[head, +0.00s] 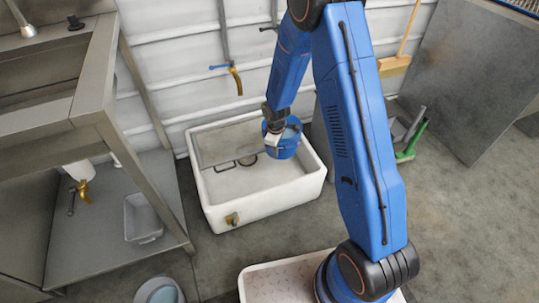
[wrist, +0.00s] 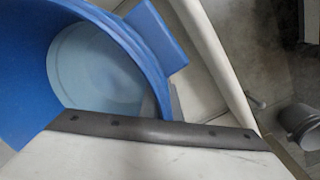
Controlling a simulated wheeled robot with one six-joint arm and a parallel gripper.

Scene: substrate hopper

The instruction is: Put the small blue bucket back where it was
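The small blue bucket (head: 284,149) hangs at the end of my arm, over the right part of the white basin (head: 222,212). My gripper (head: 272,137) is at the bucket's left rim and appears shut on it. In the wrist view the blue bucket (wrist: 22,85) fills the upper left, with a paler round bottom inside and a blue tab on its rim. A pale gripper part with a dark strip (wrist: 150,132) crosses in front of the bucket. The fingertips' contact with the rim is partly hidden.
A round pail (head: 160,291) is at the bottom edge. A broom (head: 395,65) and green-handled tool (head: 412,145) stand right. Grey floor is free at right.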

